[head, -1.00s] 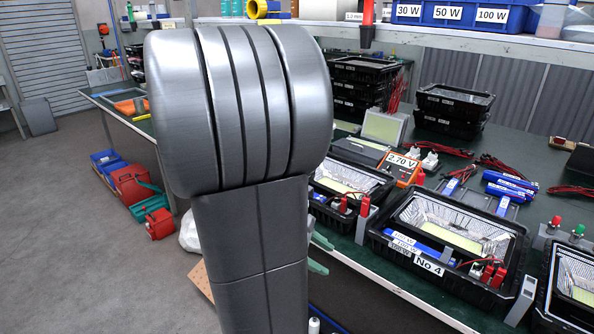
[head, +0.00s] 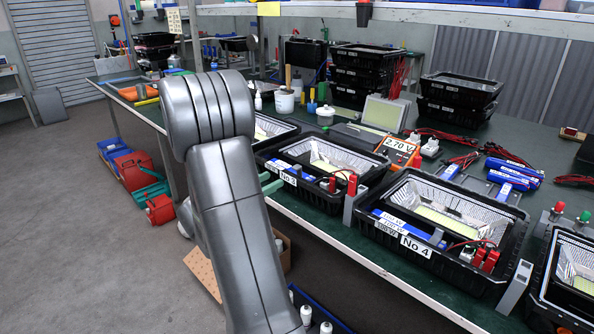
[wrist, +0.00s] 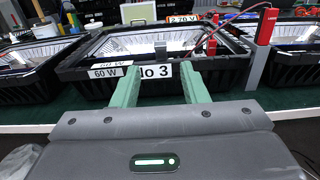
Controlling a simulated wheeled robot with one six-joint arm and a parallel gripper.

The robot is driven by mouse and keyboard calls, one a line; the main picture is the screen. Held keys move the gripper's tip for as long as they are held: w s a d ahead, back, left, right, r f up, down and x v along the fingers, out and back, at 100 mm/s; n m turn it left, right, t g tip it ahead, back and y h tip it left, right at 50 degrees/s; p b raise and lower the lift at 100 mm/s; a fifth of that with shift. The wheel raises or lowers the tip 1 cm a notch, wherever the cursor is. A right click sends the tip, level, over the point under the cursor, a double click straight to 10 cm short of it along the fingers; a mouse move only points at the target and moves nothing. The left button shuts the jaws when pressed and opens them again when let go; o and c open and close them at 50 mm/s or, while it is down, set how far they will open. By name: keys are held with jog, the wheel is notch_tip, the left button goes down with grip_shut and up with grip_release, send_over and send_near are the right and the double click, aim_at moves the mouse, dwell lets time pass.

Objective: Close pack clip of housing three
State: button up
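Housing three (head: 262,160) is a black open tray marked "No 3", with a reflective lining and a pale panel, on the green bench. It also shows in the wrist view (wrist: 95,97), with its "No 3" and "60 W" labels on the front wall. My gripper (wrist: 160,88) has two green fingers set apart, with the number label visible between them and nothing held. In the head view my gripper is mostly hidden behind my arm; a green finger shows at the tray's near left.
Housing No 4 (head: 362,228) stands to the right, with blue packs and red connectors. A grey post with a red top (wrist: 265,26) stands at the right of housing three. An orange meter reading 2.70 V (head: 397,151) is behind. Stacked black trays stand farther back.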

aim_at(294, 169)
jog(key=x, duration=1)
jog(key=shift+w+d+f, duration=0.1)
jog(key=shift+d, duration=0.05)
jog(key=shift+c, duration=0.2)
grip_shut()
